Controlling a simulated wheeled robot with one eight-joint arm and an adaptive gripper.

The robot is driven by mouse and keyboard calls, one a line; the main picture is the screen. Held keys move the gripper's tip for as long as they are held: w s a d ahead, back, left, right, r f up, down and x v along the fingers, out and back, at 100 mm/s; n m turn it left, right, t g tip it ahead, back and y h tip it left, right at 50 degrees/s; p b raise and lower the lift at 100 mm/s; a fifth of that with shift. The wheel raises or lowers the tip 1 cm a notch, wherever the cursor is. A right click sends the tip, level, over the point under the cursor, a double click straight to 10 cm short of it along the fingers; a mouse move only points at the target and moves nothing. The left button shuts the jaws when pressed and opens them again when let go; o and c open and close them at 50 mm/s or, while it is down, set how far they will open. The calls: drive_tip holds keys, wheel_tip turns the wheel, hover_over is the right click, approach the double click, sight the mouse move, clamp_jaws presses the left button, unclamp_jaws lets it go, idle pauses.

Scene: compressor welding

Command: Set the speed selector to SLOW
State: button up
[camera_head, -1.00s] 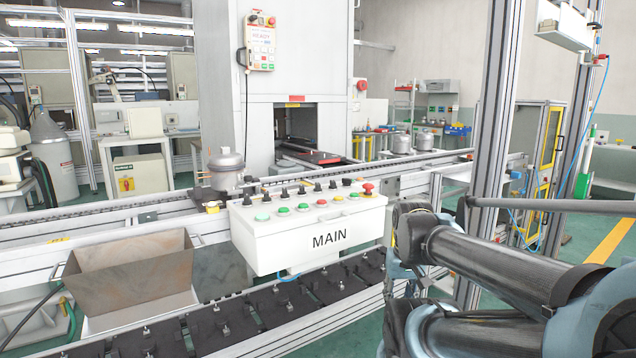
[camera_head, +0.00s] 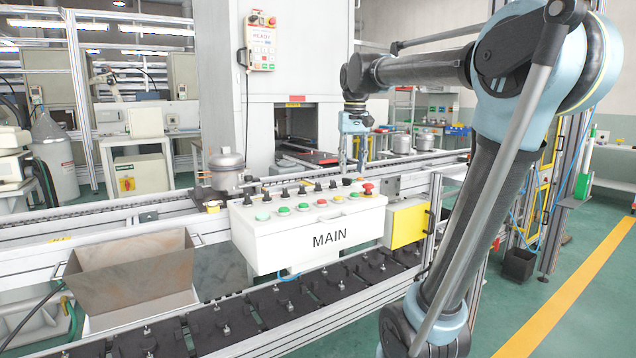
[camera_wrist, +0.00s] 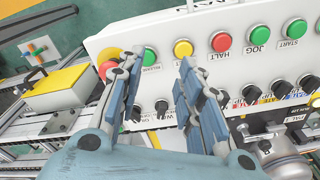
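The white control box marked MAIN (camera_head: 330,237) carries a row of coloured buttons and, behind them, a row of black selector knobs (camera_head: 303,190). Which knob is the speed selector, and how it is set, I cannot tell; the labels are too small. My gripper (camera_head: 353,168) is above the right end of the box, pointing down. In the wrist view my gripper (camera_wrist: 158,66) is open and empty, its two fingers spread. A black knob (camera_wrist: 162,108) shows between the fingers, and other black knobs (camera_wrist: 251,93) lie right of them. The fingers partly hide the panel.
A red emergency stop (camera_head: 367,188) sits at the box's right end, close to my gripper; it also shows beside the left finger in the wrist view (camera_wrist: 106,68). A metal compressor (camera_head: 227,170) stands left of the box. A yellow-fronted box (camera_head: 407,225) is to its right.

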wheel_tip(320, 180, up, 9)
hover_over(318, 183)
drive_tip(key=shift+n+g, duration=0.4)
drive_tip(key=f, duration=1.6)
drive_tip(key=shift+w+f, duration=0.2)
drive_tip(key=shift+f, duration=0.2)
clamp_jaws()
